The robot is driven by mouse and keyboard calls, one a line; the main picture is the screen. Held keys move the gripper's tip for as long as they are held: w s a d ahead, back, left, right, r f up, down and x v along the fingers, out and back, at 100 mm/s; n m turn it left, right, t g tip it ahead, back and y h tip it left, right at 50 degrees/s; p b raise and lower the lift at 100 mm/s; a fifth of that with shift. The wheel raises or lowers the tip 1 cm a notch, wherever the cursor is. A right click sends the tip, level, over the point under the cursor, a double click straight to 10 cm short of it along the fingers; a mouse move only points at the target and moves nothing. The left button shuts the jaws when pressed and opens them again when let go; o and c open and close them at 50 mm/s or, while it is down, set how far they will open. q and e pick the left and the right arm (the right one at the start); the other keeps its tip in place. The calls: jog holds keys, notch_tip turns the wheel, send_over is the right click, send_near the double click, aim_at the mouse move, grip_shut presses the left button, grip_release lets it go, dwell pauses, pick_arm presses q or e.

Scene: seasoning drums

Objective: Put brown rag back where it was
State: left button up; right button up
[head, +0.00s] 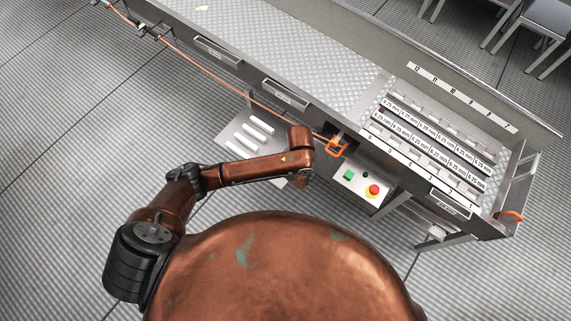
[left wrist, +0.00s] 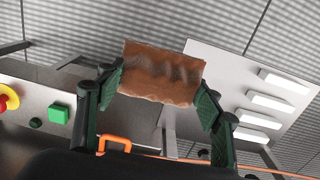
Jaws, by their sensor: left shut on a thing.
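The brown rag (left wrist: 163,76) is in the left wrist view, a small wrinkled cloth stretched between the two green-padded fingers. My left gripper (left wrist: 162,84) is shut on it, with a finger at each side edge. The rag hangs in the air near the metal shelf plate (left wrist: 205,62) that carries white bars; I cannot tell whether it touches anything. In the head view my left arm reaches over to the side of the long metal machine, and its wrist hides the gripper and the rag. My right gripper is in neither view.
The control panel (head: 362,189) has a green button (head: 349,175) and a red knob (head: 374,190), just right of my left wrist. An orange handle (head: 336,147) sits close to the wrist. The metal shelf (head: 232,139) with white bars lies below the arm. Open floor lies left.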

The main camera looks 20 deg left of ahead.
pick_arm(q)
notch_tip(320, 180, down, 2)
jog(key=shift+w+f+b, duration=0.1)
jog(key=shift+w+b, duration=0.05)
jog(key=shift+b, duration=0.15)
jog(key=w+a+f+b, duration=0.3)
jog(key=w+a+f, duration=0.1)
jog(key=w+a+f+b, duration=0.3)
jog(key=w+a+f, duration=0.1)
jog(key=w, duration=0.1)
jog(key=shift+w+f, duration=0.1)
jog(key=shift+f, duration=0.15)
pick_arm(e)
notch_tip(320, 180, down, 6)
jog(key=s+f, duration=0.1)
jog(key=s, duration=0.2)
pick_arm(q)
jog(key=shift+w+a+f, duration=0.1)
jog(key=shift+w+f, duration=0.05)
jog(key=shift+w+a+f, duration=0.1)
jog(key=shift+a+f, duration=0.05)
notch_tip(320, 180, down, 3)
jog(key=shift+w+a+b, duration=0.1)
jog(key=shift+b, duration=0.65)
jog(key=shift+f, duration=0.2)
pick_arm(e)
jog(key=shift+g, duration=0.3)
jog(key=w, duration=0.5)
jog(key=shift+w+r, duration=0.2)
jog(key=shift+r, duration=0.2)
